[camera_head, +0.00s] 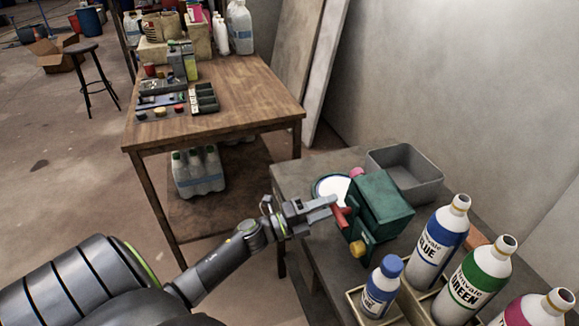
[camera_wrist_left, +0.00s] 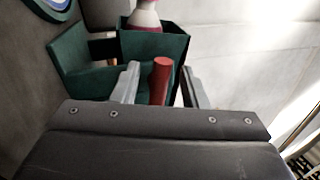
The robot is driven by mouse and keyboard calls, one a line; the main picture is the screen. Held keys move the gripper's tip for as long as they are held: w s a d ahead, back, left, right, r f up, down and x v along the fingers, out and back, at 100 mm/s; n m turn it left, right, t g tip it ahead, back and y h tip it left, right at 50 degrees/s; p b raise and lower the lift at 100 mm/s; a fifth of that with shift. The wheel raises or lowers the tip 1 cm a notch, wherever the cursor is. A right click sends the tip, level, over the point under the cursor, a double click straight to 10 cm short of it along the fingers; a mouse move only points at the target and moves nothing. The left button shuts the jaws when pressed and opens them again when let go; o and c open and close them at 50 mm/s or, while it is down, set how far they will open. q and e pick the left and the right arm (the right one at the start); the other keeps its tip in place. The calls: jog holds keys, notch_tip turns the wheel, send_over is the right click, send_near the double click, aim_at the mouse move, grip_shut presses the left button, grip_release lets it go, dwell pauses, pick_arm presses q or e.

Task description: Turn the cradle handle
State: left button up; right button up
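The cradle (camera_head: 381,204) is a dark green box on the grey table, and it also shows in the left wrist view (camera_wrist_left: 85,75). A red handle (camera_head: 342,216) sticks out from its left side. My left gripper (camera_head: 325,207) is at this handle. In the left wrist view the handle (camera_wrist_left: 160,82) stands between the two grey fingers, with a gap on each side, so the gripper is open around it. A bottle with a magenta band (camera_wrist_left: 145,14) shows at the cradle in the wrist view. My right gripper is not in view.
A white round vat with a blue rim (camera_head: 331,186) is behind the handle. A grey bin (camera_head: 405,172) stands behind the cradle. Blue (camera_head: 437,241), green (camera_head: 473,277) and magenta-labelled (camera_head: 538,311) bottles stand at the front right. A wooden table (camera_head: 240,95) is further back.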

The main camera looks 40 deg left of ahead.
pick_arm(q)
jog(key=b+v, duration=0.2)
jog(key=v, duration=1.5)
jog(key=shift+b, duration=0.3)
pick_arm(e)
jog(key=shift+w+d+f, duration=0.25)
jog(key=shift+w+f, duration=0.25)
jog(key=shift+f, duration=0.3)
pick_arm(q)
jog(key=shift+s, duration=0.15)
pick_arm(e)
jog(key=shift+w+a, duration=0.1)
